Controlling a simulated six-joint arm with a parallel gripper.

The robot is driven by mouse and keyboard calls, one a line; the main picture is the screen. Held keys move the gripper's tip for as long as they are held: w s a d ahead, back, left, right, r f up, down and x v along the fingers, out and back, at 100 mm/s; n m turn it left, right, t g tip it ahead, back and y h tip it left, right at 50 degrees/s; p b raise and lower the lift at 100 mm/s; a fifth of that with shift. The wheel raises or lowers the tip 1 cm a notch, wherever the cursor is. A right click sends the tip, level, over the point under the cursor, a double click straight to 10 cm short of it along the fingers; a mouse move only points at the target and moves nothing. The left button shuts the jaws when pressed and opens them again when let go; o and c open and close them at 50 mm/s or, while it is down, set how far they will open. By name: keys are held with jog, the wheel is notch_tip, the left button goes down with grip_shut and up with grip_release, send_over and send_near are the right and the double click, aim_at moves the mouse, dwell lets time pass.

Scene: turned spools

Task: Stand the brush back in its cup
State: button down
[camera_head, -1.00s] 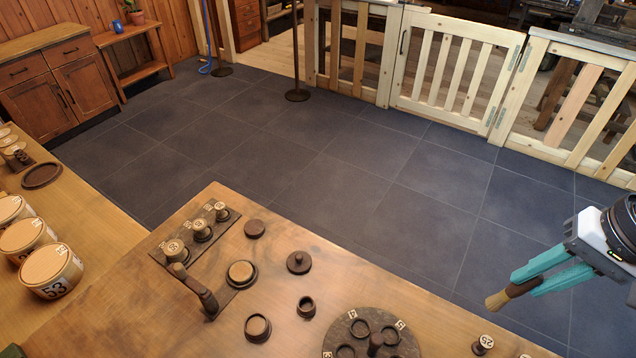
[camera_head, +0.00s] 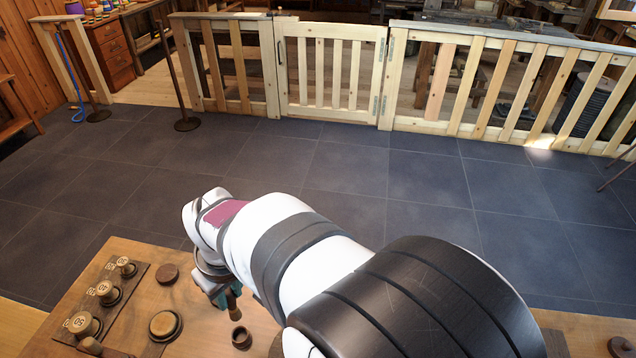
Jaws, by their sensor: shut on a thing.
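My gripper (camera_head: 226,296), with teal fingers, points down over the wooden bench and is partly hidden by my own arm. It is shut on the brush (camera_head: 233,305), whose brown lower part shows below the fingers, roughly upright. I cannot make out its bristles clearly. A small dark open cup (camera_head: 241,338) stands on the bench just below and slightly right of the brush in the picture. The brush seems to be above the cup; whether they touch I cannot tell.
At left, a dark rack (camera_head: 98,305) holds several numbered spools. A dark disc (camera_head: 168,273) and a light-topped round piece (camera_head: 164,325) lie between rack and cup. My arm hides much of the bench's middle. A small spool (camera_head: 620,346) stands at far right.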

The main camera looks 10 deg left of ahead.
aim_at(235, 319)
jog(key=shift+s+a+f, duration=0.25)
jog(key=shift+a, duration=0.05)
jog(key=shift+f, duration=0.3)
jog(key=shift+s+d+x, duration=0.1)
jog(key=shift+d+x, duration=0.1)
jog(key=shift+x, duration=0.75)
jog(key=shift+s+d+x, duration=0.1)
jog(key=shift+d+x, duration=0.05)
jog(key=shift+x, duration=0.75)
jog(key=shift+s+d+x, duration=0.1)
jog(key=shift+d+x, duration=0.1)
jog(key=shift+x, duration=0.75)
jog(key=shift+d+x, duration=0.15)
jog(key=shift+x, duration=0.55)
jog(key=shift+d+x, duration=0.1)
jog(key=shift+x, duration=0.65)
jog(key=shift+s, duration=0.15)
jog(key=c, duration=0.6)
grip_release()
jog(key=shift+c, duration=0.2)
jog(key=shift+w+a+v, duration=0.15)
jog(key=shift+a+v, duration=0.1)
jog(key=shift+v, duration=1.15)
jog(key=shift+w+a+v, duration=0.15)
jog(key=shift+a+v, duration=0.15)
jog(key=shift+v, duration=1.05)
jog(key=shift+w+a+v, duration=0.15)
jog(key=shift+a+v, duration=0.1)
jog(key=shift+v, duration=1.15)
jog(key=shift+r, duration=0.2)
